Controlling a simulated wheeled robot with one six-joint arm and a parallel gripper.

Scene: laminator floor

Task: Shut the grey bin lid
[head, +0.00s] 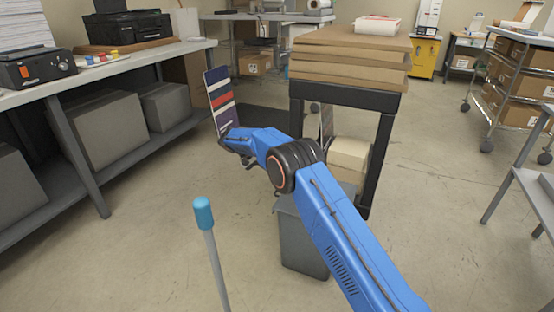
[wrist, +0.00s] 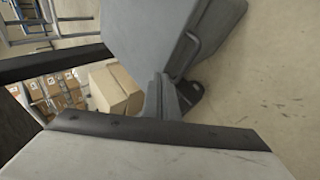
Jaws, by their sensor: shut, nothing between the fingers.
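The grey bin (head: 302,245) stands on the floor under my arm, left of the dark stand's front leg. My arm covers much of its top in the head view. A narrow grey upright panel (head: 327,122) shows above my arm; I cannot tell whether it is the lid. In the wrist view a large grey form (wrist: 150,30) with a loop-like handle fills the upper middle, which looks like the bin; its lid's angle is unclear. My gripper (head: 230,141) is shut and empty, up and left of the bin, and its fingers also show in the wrist view (wrist: 164,98).
A dark stand (head: 378,150) bearing stacked brown boards is right of my gripper, with pale boxes (head: 348,155) beneath. A striped board (head: 219,98) is just behind my gripper. A blue-topped post (head: 204,215) stands in front.

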